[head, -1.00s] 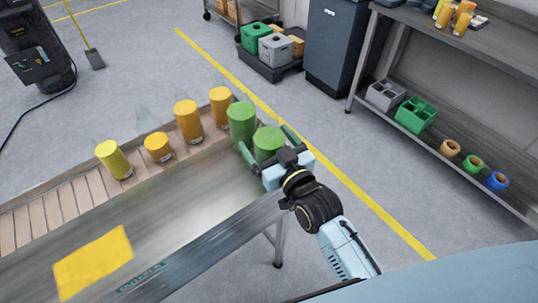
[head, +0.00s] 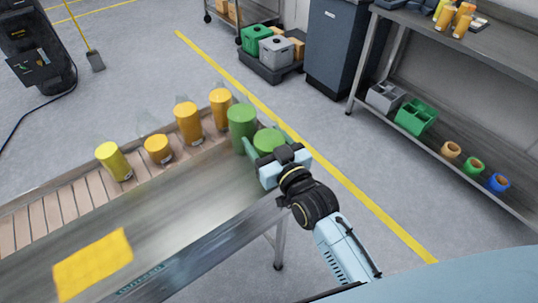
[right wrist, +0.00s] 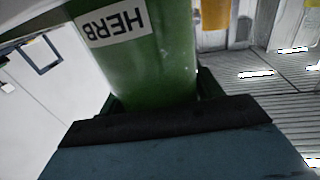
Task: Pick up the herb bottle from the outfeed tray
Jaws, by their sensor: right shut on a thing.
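The herb bottle is green, with a white label reading HERB, and shows large and tilted in the right wrist view (right wrist: 150,65). In the head view its green top (head: 268,139) shows at the right end of the outfeed tray (head: 62,204). My right gripper (head: 266,148) is shut on it, with a finger at each side; its body hides the lower part of the bottle. I cannot tell whether the bottle's base touches the tray. A second green bottle (head: 241,125) stands just left of it. My left gripper is not in view.
Orange and yellow bottles (head: 187,122) stand in a row along the tray's far side. A yellow patch (head: 92,264) lies on the belt surface (head: 165,225). A metal shelf (head: 460,160) with boxes and rings stands at right. The floor between is clear.

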